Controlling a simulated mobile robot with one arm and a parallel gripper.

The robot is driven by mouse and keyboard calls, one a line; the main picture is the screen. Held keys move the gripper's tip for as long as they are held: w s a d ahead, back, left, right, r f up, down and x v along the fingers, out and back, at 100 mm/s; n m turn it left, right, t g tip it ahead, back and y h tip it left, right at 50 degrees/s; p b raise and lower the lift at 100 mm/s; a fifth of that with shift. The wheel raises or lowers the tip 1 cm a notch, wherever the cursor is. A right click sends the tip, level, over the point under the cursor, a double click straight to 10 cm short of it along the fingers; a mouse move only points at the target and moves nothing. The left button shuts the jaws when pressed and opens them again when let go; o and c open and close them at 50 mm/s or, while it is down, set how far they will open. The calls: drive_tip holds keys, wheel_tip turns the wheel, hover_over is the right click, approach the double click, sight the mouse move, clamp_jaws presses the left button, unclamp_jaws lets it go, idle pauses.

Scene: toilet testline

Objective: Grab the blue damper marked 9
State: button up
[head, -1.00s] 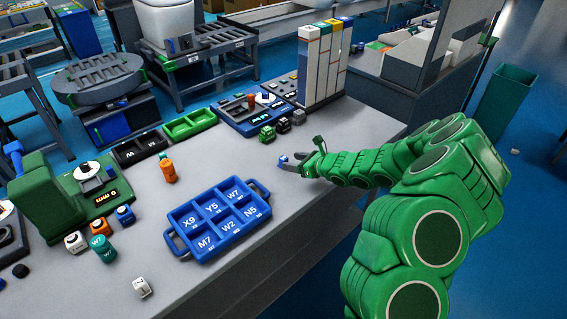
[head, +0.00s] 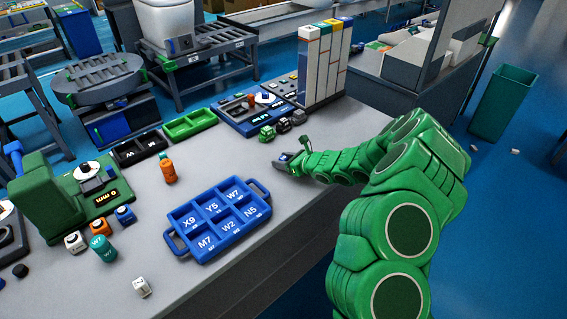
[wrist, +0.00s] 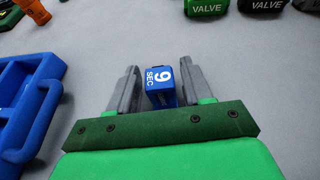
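The blue damper (wrist: 161,87) is a small blue block marked "9 SEC" in white; it stands on the grey table. In the wrist view it sits between the two grey fingers of my gripper (wrist: 157,88). The fingers are apart, with a narrow gap on the damper's left side; the right finger is very close to it. In the head view my gripper (head: 288,161) is low over the table right of the blue tray, and its fingers mostly hide the damper.
A blue tray (head: 178,250) with labelled compartments lies left of my gripper. Green and black valve pieces (head: 267,133) stand behind it. An orange bottle-like piece (head: 168,170) stands further left. The table around the damper is clear.

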sight(283, 158)
drive_tip(key=c, duration=0.8)
drive_tip(key=shift+r, duration=0.1)
drive_tip(key=shift+r, duration=0.6)
wheel_tip(283, 158, up, 2)
drive_tip(key=shift+r, duration=0.1)
drive_tip(key=s+d+r, duration=0.1)
drive_tip(key=s+r, duration=0.2)
drive_tip(key=s, duration=0.1)
drive_tip(key=s+d+r, duration=0.1)
drive_tip(key=s+r, duration=0.2)
drive_tip(key=s, duration=0.2)
drive_tip(key=s+d+r, duration=0.1)
drive_tip(key=s+r, duration=0.2)
drive_tip(key=s, duration=0.1)
drive_tip(key=shift+s+d+r, duration=0.2)
drive_tip(key=shift+s+r, duration=0.05)
drive_tip(key=shift+s, duration=0.05)
